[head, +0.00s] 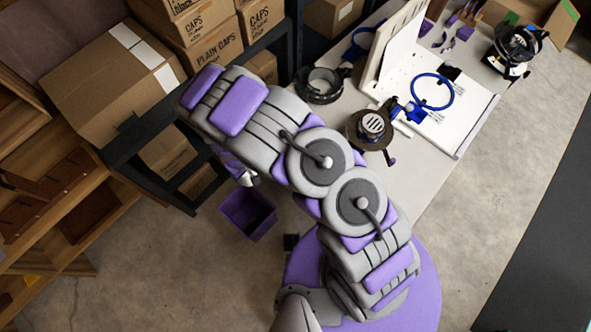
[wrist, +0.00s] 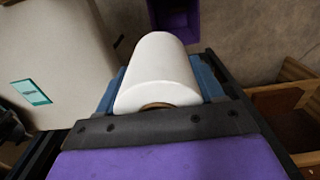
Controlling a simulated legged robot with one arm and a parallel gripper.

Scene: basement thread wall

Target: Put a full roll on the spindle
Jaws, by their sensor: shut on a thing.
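A white roll (wrist: 158,70) with a brown core end is between the blue-padded jaws of my gripper (wrist: 160,88) in the wrist view. My gripper is shut on it, and the roll's cardboard-coloured end faces the camera. In the head view my arm covers most of the gripper, and I cannot make out the roll there. I cannot tell which thing is the spindle in either view.
A purple bin (head: 246,214) stands on the floor beside the white table (head: 440,185); it also shows in the wrist view (wrist: 175,17). Cardboard boxes (head: 108,82) sit on a dark rack at left, near wooden shelves (head: 62,190). Devices and a white panel crowd the table's far part.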

